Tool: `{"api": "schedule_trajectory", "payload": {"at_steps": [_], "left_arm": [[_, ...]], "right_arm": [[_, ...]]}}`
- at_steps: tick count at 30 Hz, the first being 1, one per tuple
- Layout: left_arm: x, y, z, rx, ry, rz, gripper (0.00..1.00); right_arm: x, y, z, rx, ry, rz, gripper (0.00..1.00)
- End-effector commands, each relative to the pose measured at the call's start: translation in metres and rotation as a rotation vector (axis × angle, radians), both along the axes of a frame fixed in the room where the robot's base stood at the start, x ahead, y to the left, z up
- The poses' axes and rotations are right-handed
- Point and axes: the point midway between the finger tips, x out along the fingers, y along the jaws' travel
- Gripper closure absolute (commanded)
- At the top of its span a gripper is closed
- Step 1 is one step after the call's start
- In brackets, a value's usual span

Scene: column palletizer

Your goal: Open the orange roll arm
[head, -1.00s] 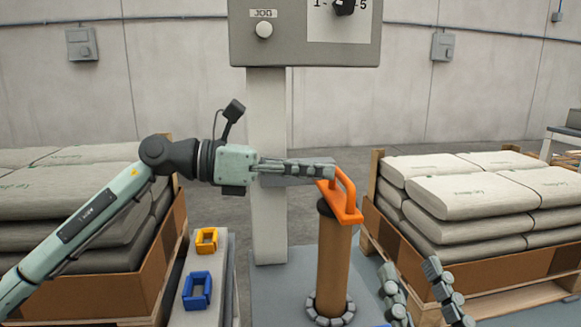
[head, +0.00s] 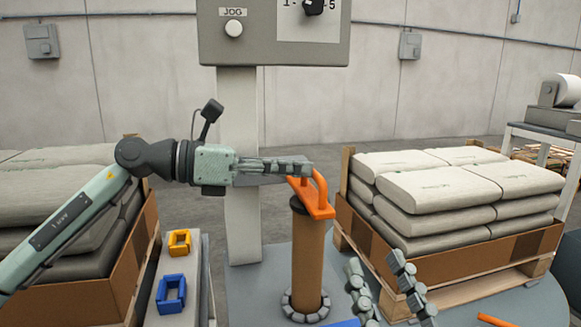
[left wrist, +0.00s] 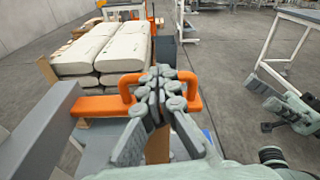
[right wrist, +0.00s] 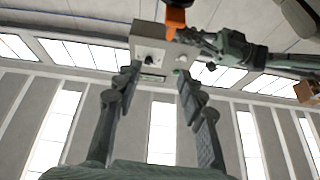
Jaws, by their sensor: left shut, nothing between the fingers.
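The orange roll arm (head: 318,205) is a flat bar with a raised loop handle, at the top of an upright brown roll (head: 308,258) in the head view. In the left wrist view the orange arm (left wrist: 96,105) spans both sides behind the fingers. My left gripper (head: 309,168) is shut and empty, its fingertips close beside the handle. In the left wrist view its fingers (left wrist: 163,82) overlap the handle; contact cannot be told. My right gripper (head: 378,270) is low, right of the roll. In the right wrist view its fingers (right wrist: 157,78) are spread and empty.
A grey control box (head: 272,45) on a post stands behind the roll. Pallets of pale sacks stand right (head: 440,190) and left (head: 60,185).

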Motion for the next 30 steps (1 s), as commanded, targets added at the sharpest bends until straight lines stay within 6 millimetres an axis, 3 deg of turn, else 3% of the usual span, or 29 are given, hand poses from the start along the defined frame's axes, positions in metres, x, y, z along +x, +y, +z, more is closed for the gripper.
{"api": "schedule_trajectory", "payload": {"at_steps": [1, 16, 23, 30], "left_arm": [[-0.001, -0.008, -0.001, -0.01, 0.002, -0.008, 1.0], [0.0, -0.008, 0.002, -0.021, 0.037, -0.007, 1.0], [0.002, -0.007, 0.007, -0.037, 0.088, -0.007, 1.0], [0.005, -0.006, 0.015, -0.067, 0.182, -0.008, 1.0]], "right_arm": [[0.001, 0.0, -0.001, -0.003, 0.006, -0.001, 0.6], [0.01, -0.002, -0.017, -0.046, 0.093, -0.013, 0.6], [0.022, -0.008, -0.049, -0.122, 0.252, -0.033, 0.6], [0.029, -0.027, -0.104, -0.24, 0.527, -0.076, 0.6]]}}
